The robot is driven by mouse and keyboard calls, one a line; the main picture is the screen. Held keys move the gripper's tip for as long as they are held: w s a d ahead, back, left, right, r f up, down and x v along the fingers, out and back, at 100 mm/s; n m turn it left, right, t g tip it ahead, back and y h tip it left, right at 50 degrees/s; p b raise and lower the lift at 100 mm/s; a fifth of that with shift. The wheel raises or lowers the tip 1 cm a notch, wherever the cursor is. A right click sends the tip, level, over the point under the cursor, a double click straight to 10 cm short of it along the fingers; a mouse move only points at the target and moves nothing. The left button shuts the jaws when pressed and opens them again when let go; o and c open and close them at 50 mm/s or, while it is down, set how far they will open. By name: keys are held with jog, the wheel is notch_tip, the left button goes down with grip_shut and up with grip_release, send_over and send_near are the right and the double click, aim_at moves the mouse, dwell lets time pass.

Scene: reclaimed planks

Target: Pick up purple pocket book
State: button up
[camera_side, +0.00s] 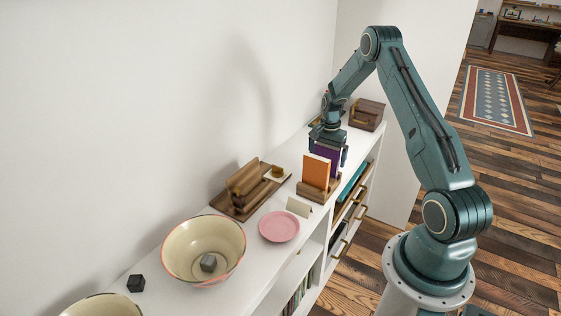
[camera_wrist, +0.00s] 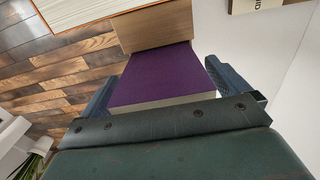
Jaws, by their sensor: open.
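The purple pocket book (camera_side: 328,155) stands upright in a wooden holder (camera_side: 318,193) on the white shelf top, behind an orange book (camera_side: 316,171). In the wrist view the purple book (camera_wrist: 155,75) fills the middle, its cover and page edge visible. My gripper (camera_side: 328,150) is over the purple book from above. Its fingers (camera_wrist: 160,85) lie one on each side of the book, open, with a visible gap at least on the right side. The lower part of the book is hidden in the side view by the orange book.
The orange book stands close in front. A blank card (camera_side: 299,207), a pink plate (camera_side: 279,227) and a cream bowl (camera_side: 204,250) stand nearer the camera. A wooden box (camera_side: 367,114) is behind my gripper. The wall runs along the left.

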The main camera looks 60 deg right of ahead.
jog(key=shift+c, duration=0.4)
jog(key=c, duration=0.9)
jog(key=shift+o, duration=0.2)
jog(key=shift+r, duration=0.1)
notch_tip(320, 180, up, 20)
